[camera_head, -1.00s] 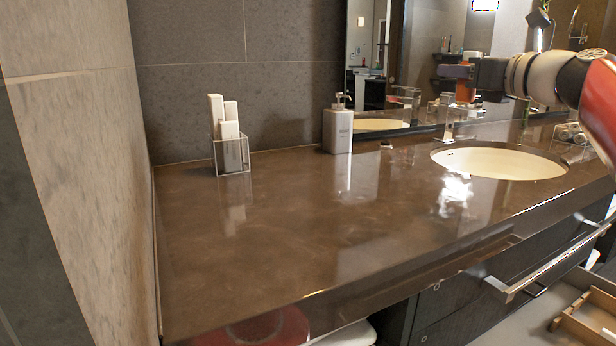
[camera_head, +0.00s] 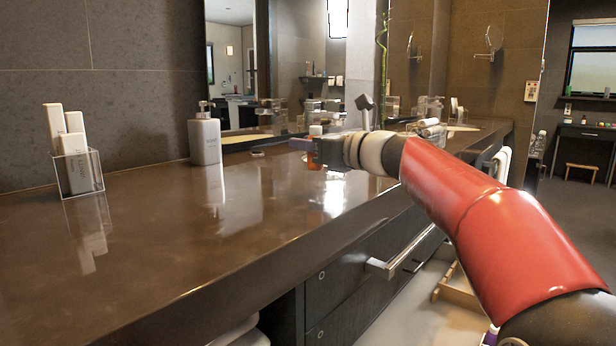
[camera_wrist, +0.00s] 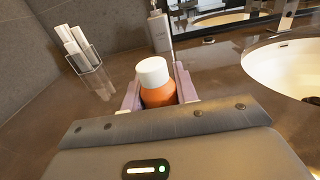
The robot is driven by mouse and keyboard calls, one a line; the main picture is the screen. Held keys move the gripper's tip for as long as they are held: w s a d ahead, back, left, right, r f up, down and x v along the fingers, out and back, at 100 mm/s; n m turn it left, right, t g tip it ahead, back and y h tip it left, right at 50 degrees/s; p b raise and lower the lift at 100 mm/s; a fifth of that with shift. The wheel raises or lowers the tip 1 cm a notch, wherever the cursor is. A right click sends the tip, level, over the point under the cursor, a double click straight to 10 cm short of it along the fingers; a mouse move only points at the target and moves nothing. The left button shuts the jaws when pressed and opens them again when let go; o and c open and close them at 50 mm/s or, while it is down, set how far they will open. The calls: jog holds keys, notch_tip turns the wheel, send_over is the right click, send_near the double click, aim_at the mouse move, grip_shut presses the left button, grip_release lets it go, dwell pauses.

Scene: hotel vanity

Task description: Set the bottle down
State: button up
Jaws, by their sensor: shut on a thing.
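The bottle is orange with a white cap. In the wrist view the bottle (camera_wrist: 158,92) stands between the two fingers of my gripper (camera_wrist: 160,94), which is shut on it. In the head view the bottle (camera_head: 315,131) is small, and my gripper (camera_head: 316,148) holds it over the counter near the sink. The brown vanity counter (camera_head: 150,235) runs below. The fingers and wrist hide part of the bottle, and I cannot tell the gap between its base and the counter.
A white soap dispenser (camera_head: 205,140) stands at the back of the counter. A clear holder (camera_head: 80,174) with white boxes is at the left. The sink (camera_wrist: 285,70) is at right in the wrist view. The counter's front left stretch is clear.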

notch_tip(320, 180, down, 5)
jog(key=shift+r+b, duration=0.2)
jog(key=shift+b, duration=0.65)
jog(key=o, duration=1.1)
jog(key=shift+c, duration=0.2)
jog(key=shift+r, duration=0.1)
jog(key=v, duration=1.2)
jog(key=shift+b, duration=0.35)
